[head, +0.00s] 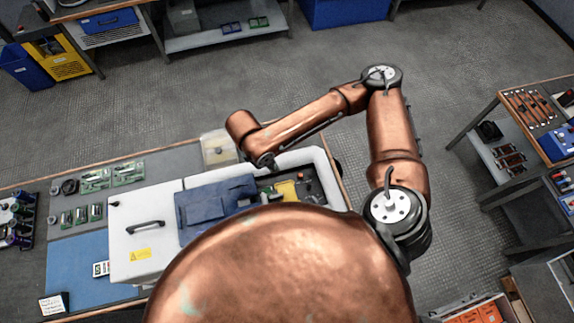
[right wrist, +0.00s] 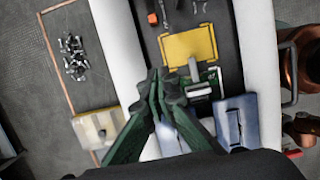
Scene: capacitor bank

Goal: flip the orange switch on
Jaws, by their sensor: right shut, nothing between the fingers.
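A small orange piece (right wrist: 152,18), apparently the orange switch, sits on the dark panel inside the white case, left of centre near the top edge of the right wrist view. Whether it is on or off is too small to tell. In the head view, the white case (head: 150,200) lies on the workbench. My right gripper (right wrist: 158,78) is shut and empty over the case, short of the orange piece and beside a yellow plate (right wrist: 188,45). In the head view, my right gripper (head: 265,161) reaches the case's far edge. My left gripper is not in view.
A grey lever (right wrist: 193,69) stands at the yellow plate's lower edge. A blue cover (head: 215,208) lies on the case. Circuit boards (head: 96,180) sit on the bench at left. A pale box (head: 218,148) stands behind the case. My own body hides the near part.

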